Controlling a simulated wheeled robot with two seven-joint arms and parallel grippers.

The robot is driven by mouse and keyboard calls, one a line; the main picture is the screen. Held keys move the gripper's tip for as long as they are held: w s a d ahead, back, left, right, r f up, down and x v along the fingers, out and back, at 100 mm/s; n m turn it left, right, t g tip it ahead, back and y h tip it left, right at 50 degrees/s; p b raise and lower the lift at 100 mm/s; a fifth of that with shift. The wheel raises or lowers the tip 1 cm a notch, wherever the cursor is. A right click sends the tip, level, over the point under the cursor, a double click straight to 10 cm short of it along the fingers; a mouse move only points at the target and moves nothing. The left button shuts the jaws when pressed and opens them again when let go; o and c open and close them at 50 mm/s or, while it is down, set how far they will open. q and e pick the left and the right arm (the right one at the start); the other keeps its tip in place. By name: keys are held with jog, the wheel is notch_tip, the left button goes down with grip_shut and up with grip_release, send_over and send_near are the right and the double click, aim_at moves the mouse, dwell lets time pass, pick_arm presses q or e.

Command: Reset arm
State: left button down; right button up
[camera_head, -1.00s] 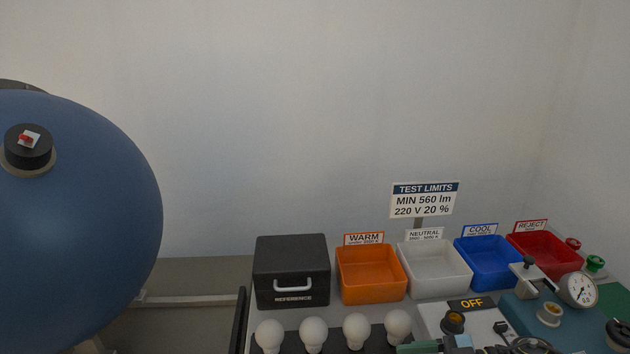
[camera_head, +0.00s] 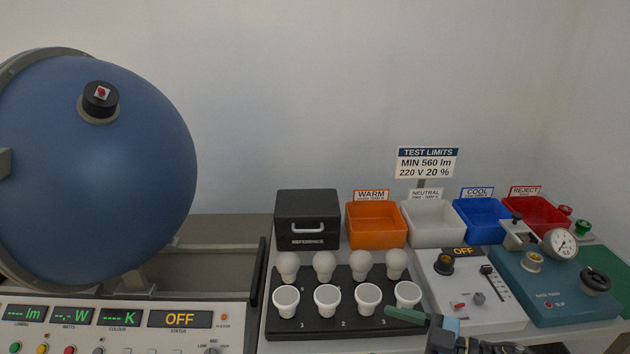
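A gripper, seemingly my right one (camera_head: 428,322), shows at the bottom edge, right of centre. Its green finger-like part points left over the front right corner of the black bulb rack (camera_head: 345,322). Its arm runs off to the lower right. The finger gap is not clear, and I see no bulb in it. My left gripper is out of view. The rack holds a back row of round white bulbs (camera_head: 325,265) and a front row of white flat-topped pieces (camera_head: 327,299).
A large blue sphere (camera_head: 95,180) fills the left above a panel whose status reads OFF (camera_head: 180,319). Behind the rack stand a black REFERENCE box (camera_head: 307,222) and orange (camera_head: 375,237), white (camera_head: 433,238), blue and red bins. A white OFF tester (camera_head: 470,315) and a teal gauge station (camera_head: 550,300) stand right.

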jog(key=s+d+f+m+g+h, duration=0.1)
jog(key=s+d+f+m+h, duration=0.15)
jog(key=s+m+h, duration=0.35)
jog(key=s+d+f+m+g+h, duration=0.2)
jog(key=s+d+h, duration=0.15)
jog(key=s, duration=0.45)
jog(key=s+d+f+m+g+h, duration=0.1)
jog(key=s+d+f+m+h, duration=0.2)
jog(key=s+h, duration=0.35)
notch_tip(320, 180, down, 25)
jog(key=s+g+y, duration=0.1)
jog(key=s, duration=0.1)
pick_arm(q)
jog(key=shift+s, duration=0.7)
pick_arm(e)
jog(key=s+d+f+g, duration=0.1)
jog(key=s+d+f, duration=0.1)
jog(key=s+f, duration=1.2)
jog(key=shift+s+m, duration=0.3)
jog(key=shift+s, duration=0.55)
jog(key=shift+f, duration=0.1)
